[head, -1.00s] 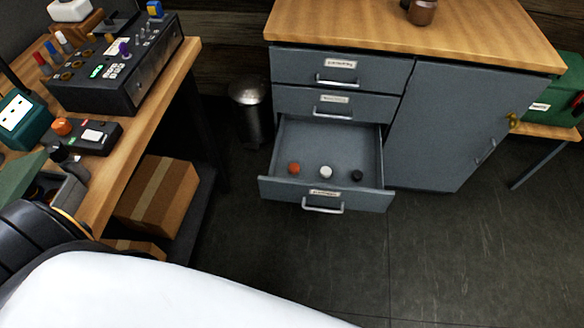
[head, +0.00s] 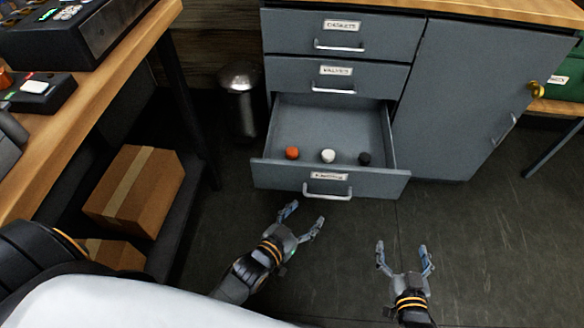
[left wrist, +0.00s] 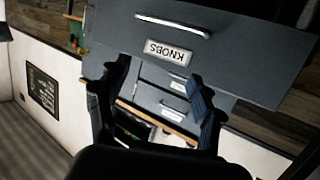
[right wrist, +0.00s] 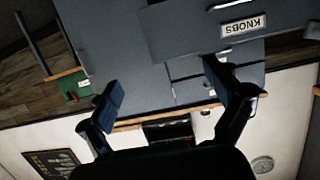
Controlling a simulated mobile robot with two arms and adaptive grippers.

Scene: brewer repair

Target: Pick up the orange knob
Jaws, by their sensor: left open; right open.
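The orange knob (head: 292,153) lies in the open bottom drawer (head: 330,179), at its left side. A white knob (head: 328,156) and a black knob (head: 365,159) lie to its right in the same drawer. My left gripper (head: 305,216) is open and empty, in front of and below the drawer front. My right gripper (head: 404,254) is open and empty, further right over the floor. The left wrist view shows the drawer front with its KNOBS label (left wrist: 167,52) beyond the open fingers. The knobs are hidden in both wrist views.
The two upper drawers (head: 335,75) are closed, as is the cabinet door (head: 475,105). A bin (head: 240,98) stands left of the cabinet. A workbench (head: 95,105) and a cardboard box (head: 135,190) are at the left. The floor before the drawer is clear.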

